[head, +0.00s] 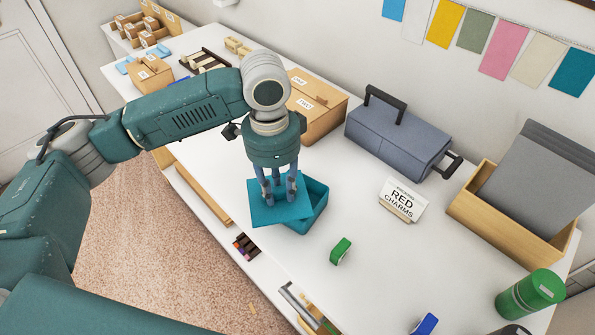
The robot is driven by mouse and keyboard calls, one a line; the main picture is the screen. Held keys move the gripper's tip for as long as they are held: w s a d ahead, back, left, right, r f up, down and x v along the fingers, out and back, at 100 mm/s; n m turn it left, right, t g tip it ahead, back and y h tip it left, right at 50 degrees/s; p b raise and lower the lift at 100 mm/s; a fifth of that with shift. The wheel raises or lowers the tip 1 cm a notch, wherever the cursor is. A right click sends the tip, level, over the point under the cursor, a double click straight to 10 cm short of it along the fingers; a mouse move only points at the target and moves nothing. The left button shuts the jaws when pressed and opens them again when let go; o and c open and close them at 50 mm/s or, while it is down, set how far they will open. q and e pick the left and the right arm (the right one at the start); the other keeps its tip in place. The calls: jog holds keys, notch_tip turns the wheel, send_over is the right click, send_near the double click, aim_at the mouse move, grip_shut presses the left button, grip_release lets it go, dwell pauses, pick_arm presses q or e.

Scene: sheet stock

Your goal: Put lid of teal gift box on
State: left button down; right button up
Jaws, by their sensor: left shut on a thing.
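The teal gift box (318,194) stands on the white table below my left arm. Its lid (262,213) is a flat teal square. My left gripper (279,200) points down and is shut on the lid. The lid covers the left part of the box in this view and is shifted left and turned relative to it. The right part of the box's opening shows. I cannot tell whether the lid touches the box rim. My right gripper is not in view.
A small green object (340,250) lies right of the box. A "RED CHARMS" sign (402,202), a grey case (398,140) and a cardboard box (325,110) stand behind. A wooden bin (505,228) and green cylinder (531,293) are at right. The table's front edge is close.

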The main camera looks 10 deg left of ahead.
aim_at(297, 182)
pick_arm(q)
jog(key=w+m, duration=0.1)
jog(key=m, duration=0.1)
jog(key=w+d+m+p, duration=0.1)
jog(key=m, duration=0.1)
jog(key=w+d+f+m, duration=0.1)
jog(key=w+m, duration=0.1)
jog(key=m, duration=0.1)
jog(key=shift+d+f+p, duration=0.1)
jog(key=shift+d+p, duration=0.1)
jog(key=shift+p, duration=0.2)
jog(key=shift+w+d+f+m, duration=0.1)
jog(key=shift+w+f+m, duration=0.1)
jog(key=shift+w+m, duration=0.25)
jog(key=shift+w+d+f+m, duration=0.1)
jog(key=shift+w+f+m, duration=0.1)
jog(key=shift+m, duration=0.45)
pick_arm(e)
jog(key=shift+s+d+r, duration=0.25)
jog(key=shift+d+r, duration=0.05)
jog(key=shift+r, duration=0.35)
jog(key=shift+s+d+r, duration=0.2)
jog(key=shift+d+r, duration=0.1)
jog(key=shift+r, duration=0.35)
pick_arm(q)
jog(key=shift+r, duration=0.1)
